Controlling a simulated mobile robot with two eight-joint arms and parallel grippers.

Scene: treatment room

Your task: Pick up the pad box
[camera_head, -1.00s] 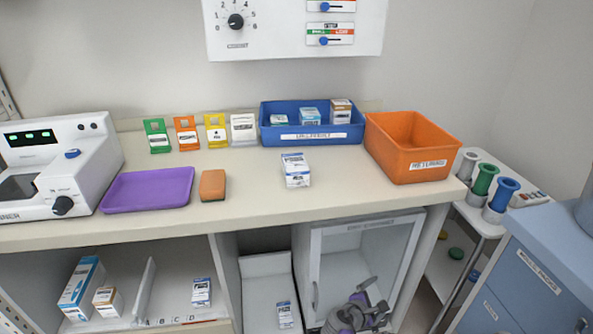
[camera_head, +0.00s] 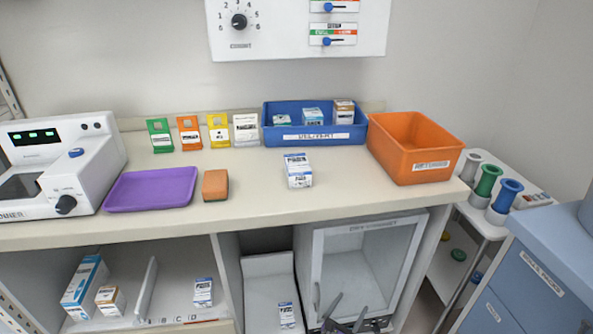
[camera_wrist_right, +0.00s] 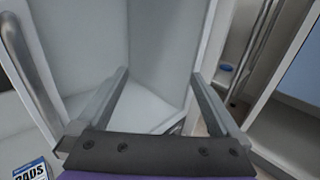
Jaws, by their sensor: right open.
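A small white and blue box with its label reading "PADS" (camera_wrist_right: 30,170) is cut off at the lower left of the right wrist view. It appears to be the box (camera_head: 287,315) in the white open bay under the counter. Similar boxes stand on the counter (camera_head: 298,170) and on the lower left shelf (camera_head: 203,292); their labels are too small to read. My right gripper (camera_head: 347,312) is open and empty, right of the bay box, before the glass-fronted cabinet. Its spread fingers also show in the wrist view (camera_wrist_right: 160,76). My left gripper is out of view.
The cabinet (camera_head: 362,262) has a frame and handle close to my right gripper. A divider wall separates it from the bay. On the counter are a purple tray (camera_head: 150,189), an orange sponge (camera_head: 215,185), a blue bin (camera_head: 313,132) and an orange bin (camera_head: 415,147).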

